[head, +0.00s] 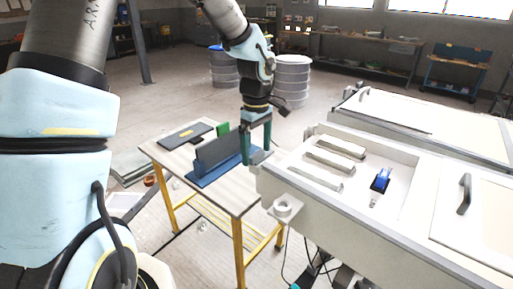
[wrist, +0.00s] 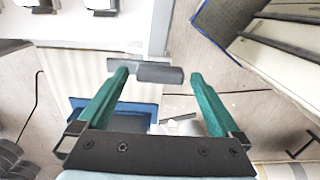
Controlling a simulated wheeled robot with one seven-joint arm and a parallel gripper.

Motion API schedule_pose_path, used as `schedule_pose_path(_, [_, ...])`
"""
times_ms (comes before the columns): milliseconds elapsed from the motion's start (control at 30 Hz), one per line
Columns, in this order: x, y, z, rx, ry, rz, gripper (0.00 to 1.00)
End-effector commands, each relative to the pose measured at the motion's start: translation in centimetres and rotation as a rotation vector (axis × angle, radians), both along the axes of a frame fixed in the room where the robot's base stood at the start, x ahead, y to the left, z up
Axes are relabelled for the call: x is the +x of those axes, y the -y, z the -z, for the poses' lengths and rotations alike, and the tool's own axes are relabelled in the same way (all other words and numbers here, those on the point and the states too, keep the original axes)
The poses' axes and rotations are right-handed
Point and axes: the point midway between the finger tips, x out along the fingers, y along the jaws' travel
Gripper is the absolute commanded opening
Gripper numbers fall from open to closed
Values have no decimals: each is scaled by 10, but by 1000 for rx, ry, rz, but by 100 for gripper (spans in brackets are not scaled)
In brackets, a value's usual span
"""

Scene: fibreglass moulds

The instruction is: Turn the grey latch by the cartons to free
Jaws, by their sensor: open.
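The grey latch (wrist: 160,74) is a flat grey bar with a thicker grip at its right end, lying across the picture in the wrist view. My gripper (wrist: 158,79) is open, with one green finger on each side of the thicker part. I cannot tell whether either finger touches it. In the head view my gripper (head: 256,157) points down at the left end of the white bench, where the latch is mostly hidden by the fingers. I cannot make out any clear cartons; several pale long blocks (head: 335,158) lie in the recessed bench top.
A small table (head: 230,193) with yellow legs stands left of the bench, bearing a blue tray (head: 206,177) with a dark upright plate. A blue clamp-like piece (head: 380,180) sits in the bench recess. A white ring holder (head: 283,208) juts from the bench front.

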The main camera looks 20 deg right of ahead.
Motion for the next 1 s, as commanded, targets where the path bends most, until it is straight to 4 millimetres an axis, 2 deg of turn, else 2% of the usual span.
schedule_pose_path(367, [0, 0, 6, 0, 0, 0, 100])
schedule_pose_path(1000, [0, 0, 6, 0, 0, 0, 28])
